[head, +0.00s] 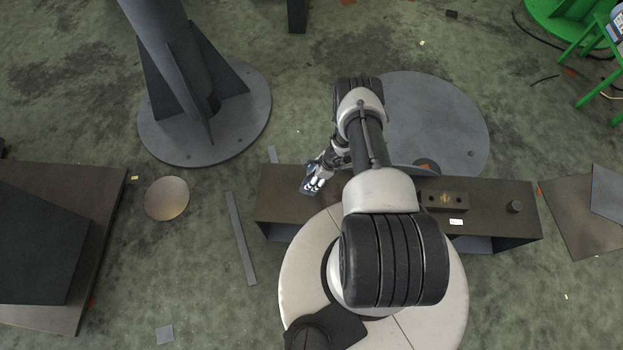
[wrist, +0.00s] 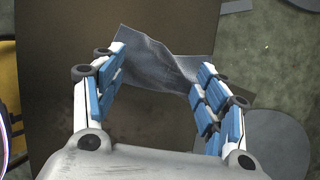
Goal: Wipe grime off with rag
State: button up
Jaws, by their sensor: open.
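A grey, creased rag (wrist: 155,50) lies on the dark brown metal bench surface (wrist: 55,70) in the wrist view. My gripper (wrist: 163,66) is open, with one finger at each side of the rag and the cloth spanning between the fingertips. I cannot tell whether the fingers touch it. In the head view my gripper (head: 313,186) is low over the left end of the long bench (head: 283,203). The rag is hard to make out there. Faint dark smudges show on the bench surface in the wrist view, but I cannot tell whether they are grime.
A thick column on a round base (head: 240,120) stands behind left. A round plate (head: 166,199) and a narrow strip (head: 240,238) lie on the floor left.

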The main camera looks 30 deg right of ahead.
jog(key=shift+w+a+f, duration=0.15)
jog(key=shift+a+f, duration=0.05)
jog(key=shift+f, duration=0.45)
jog(key=shift+c, duration=0.6)
jog(key=shift+s+f, duration=0.1)
jog(key=shift+s, duration=0.1)
jog(key=c, duration=0.6)
grip_shut()
notch_tip(320, 180, up, 12)
jog(key=p, duration=1.1)
jog(key=shift+w, duration=0.2)
